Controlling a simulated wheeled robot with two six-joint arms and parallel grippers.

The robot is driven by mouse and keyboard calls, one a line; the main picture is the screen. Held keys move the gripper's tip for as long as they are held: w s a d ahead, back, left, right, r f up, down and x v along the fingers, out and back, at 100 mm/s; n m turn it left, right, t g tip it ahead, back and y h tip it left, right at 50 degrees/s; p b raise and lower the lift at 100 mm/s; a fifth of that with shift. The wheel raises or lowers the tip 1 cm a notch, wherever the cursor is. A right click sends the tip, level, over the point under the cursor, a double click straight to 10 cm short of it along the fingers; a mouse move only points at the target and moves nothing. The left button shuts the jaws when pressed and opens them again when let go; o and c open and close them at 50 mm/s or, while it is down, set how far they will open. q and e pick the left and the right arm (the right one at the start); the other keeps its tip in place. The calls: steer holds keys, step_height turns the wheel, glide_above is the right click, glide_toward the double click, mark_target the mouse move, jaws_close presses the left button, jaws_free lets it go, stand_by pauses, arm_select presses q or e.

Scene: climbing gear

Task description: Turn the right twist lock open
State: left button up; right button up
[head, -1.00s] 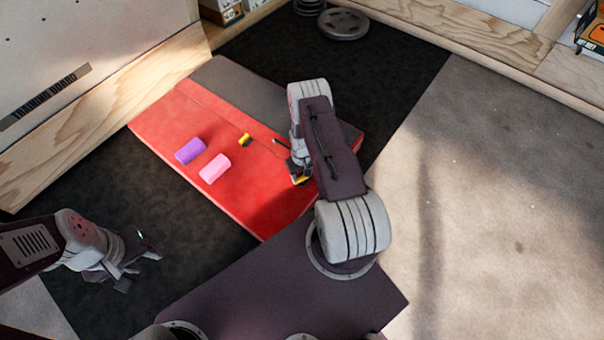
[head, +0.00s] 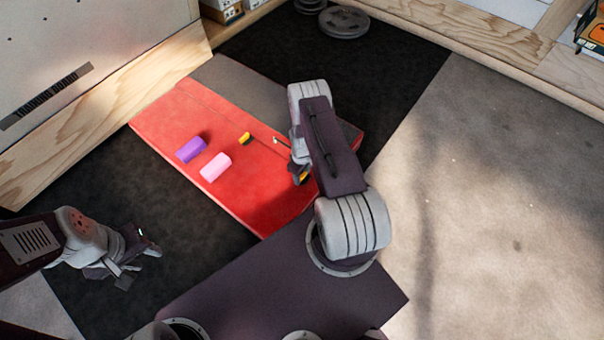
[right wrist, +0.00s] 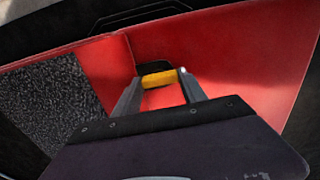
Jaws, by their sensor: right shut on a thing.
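A small yellow-orange piece (right wrist: 160,78), which looks like the right twist lock, sits between the two grey fingers of my right gripper (right wrist: 156,90). The gripper is shut on it. A dark part shows just behind it. In the head view a bit of yellow (head: 303,177) shows under my right wrist, and the arm hides most of that spot. Another small yellow and black piece (head: 245,138) lies to the left on the red pad (head: 250,190). My left gripper (head: 140,268) is empty, with its fingers apart, over the dark floor at left, off the pad.
Weight plates (head: 344,22) lie at the back. A wooden-edged wall (head: 105,130) stands at left. The carpet (head: 500,200) at right is clear.

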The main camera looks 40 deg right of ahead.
mark_target(303, 176)
steer(key=shift+s, duration=0.15)
steer(key=o, duration=1.2)
steer(key=shift+f, duration=0.1)
steer(key=shift+o, duration=0.8)
steer(key=shift+d, duration=0.1)
step_height(303, 176, up, 8)
steer(key=p, duration=0.4)
steer(key=shift+d+r+p, duration=0.1)
steer(key=shift+r+p, duration=0.1)
steer(key=shift+p, duration=0.15)
steer(key=shift+r, duration=0.4)
